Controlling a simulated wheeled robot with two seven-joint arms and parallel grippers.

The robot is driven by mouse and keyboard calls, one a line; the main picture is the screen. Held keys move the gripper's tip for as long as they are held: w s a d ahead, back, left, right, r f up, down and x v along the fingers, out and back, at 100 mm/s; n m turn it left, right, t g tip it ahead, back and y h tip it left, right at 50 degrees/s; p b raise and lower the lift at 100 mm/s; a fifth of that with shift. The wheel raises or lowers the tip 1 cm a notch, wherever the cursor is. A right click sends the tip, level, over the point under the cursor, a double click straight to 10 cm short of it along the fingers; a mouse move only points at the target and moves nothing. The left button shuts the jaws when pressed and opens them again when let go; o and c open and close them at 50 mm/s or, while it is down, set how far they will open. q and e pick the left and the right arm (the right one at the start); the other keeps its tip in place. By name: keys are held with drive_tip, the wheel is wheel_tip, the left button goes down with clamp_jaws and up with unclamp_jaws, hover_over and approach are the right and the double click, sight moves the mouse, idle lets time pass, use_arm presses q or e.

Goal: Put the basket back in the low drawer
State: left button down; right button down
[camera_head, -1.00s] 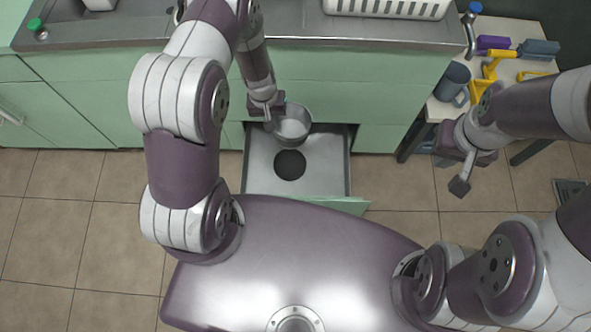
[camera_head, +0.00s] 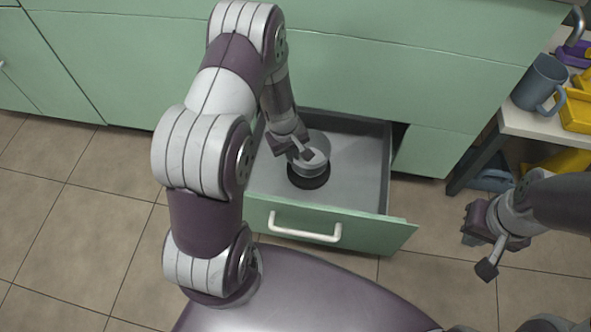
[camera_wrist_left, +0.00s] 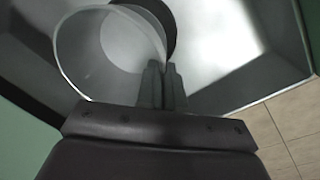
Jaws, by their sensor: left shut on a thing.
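The basket (camera_head: 316,143) is a round, grey metal container with a thin rim. My left gripper (camera_head: 304,154) is shut on its rim. The left wrist view shows the fingers (camera_wrist_left: 161,86) pinching the edge of the basket (camera_wrist_left: 100,50). The low drawer (camera_head: 352,185) is pulled out, and its green front (camera_head: 365,232) has a white handle. The basket is over the drawer floor, above a dark round patch (camera_head: 308,181); whether it touches the floor I cannot tell. My right gripper (camera_head: 485,262) is at the right over the tiles, away from the drawer.
Green cabinet fronts (camera_head: 400,60) rise behind the drawer. A side table (camera_head: 517,122) at the right holds a blue-grey mug (camera_head: 541,84) and yellow items (camera_head: 577,108). The tiled floor (camera_head: 75,215) is clear at the left.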

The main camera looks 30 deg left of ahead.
use_arm(q)
wheel_tip(320, 180, down, 5)
drive_tip(key=shift+r+b, duration=0.2)
drive_tip(key=shift+b, duration=1)
drive_tip(key=shift+r, duration=0.25)
drive_tip(key=c, duration=1.7)
unclamp_jaws()
drive_tip(key=shift+f, duration=0.25)
drive_tip(key=o, duration=0.4)
drive_tip(key=shift+o, duration=0.2)
drive_tip(key=shift+r, duration=0.1)
wheel_tip(320, 180, up, 13)
drive_tip(key=s+p, duration=0.1)
drive_tip(key=p, duration=0.8)
wheel_tip(320, 180, up, 9)
drive_tip(key=m, duration=0.6)
hover_over(293, 166)
drive_tip(key=s+d, duration=0.3)
drive_tip(key=s, duration=0.2)
drive_tip(key=s+d+r+m+y, duration=0.1)
drive_tip(key=s+d+r+m, duration=0.1)
drive_tip(key=s+r+m, duration=0.2)
drive_tip(key=s+r, duration=0.1)
drive_tip(key=s, duration=0.2)
drive_tip(key=shift+s+d+r+m, duration=0.15)
drive_tip(key=shift+d+r+m, duration=0.1)
drive_tip(key=shift+r+m, duration=0.1)
